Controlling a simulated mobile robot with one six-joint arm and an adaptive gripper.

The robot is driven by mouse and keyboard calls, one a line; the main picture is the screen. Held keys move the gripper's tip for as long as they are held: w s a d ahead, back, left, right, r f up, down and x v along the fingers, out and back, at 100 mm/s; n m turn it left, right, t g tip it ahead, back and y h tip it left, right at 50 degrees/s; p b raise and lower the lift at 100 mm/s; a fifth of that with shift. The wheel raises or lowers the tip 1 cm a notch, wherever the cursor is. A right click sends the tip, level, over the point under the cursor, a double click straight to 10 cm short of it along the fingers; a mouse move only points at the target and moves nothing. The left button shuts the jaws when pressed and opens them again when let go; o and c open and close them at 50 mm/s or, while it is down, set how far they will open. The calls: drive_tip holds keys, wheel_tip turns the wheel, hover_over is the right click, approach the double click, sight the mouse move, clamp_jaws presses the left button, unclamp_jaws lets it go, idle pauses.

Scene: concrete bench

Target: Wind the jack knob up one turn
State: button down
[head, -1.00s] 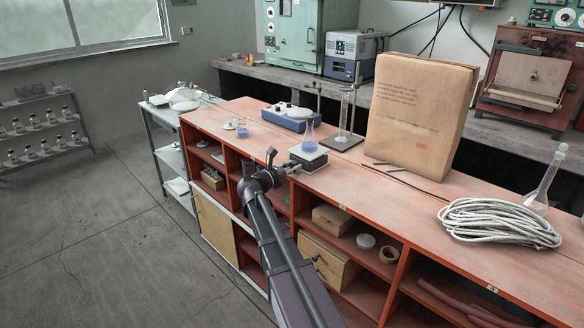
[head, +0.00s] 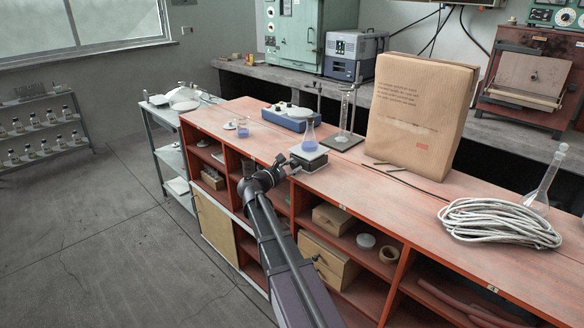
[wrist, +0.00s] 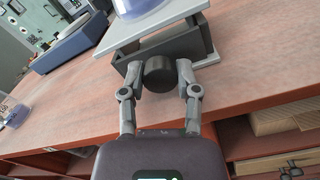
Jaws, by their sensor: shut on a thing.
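The lab jack (head: 309,159) stands at the front edge of the red bench top, with a flask of blue liquid (head: 309,139) on its plate. In the wrist view the jack's pale top plate (wrist: 118,38) and dark frame (wrist: 191,41) show. The dark round jack knob (wrist: 159,72) faces the camera. My gripper (wrist: 160,74) has a finger on each side of the knob and is shut on it. In the head view my gripper (head: 292,166) reaches the jack's near side, and the knob is hidden there.
A blue-based stirrer (head: 288,118), a beaker of blue liquid (head: 242,129) and a glass cylinder on a stand (head: 345,117) are behind and left. A large paper-wrapped box (head: 418,110) and a coiled pale rope (head: 499,222) are to the right.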

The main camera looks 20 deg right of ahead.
drive_tip(key=shift+m, duration=0.7)
drive_tip(key=shift+c, duration=1.7)
unclamp_jaws()
drive_tip(key=shift+d, duration=0.1)
drive_tip(key=shift+n, duration=0.3)
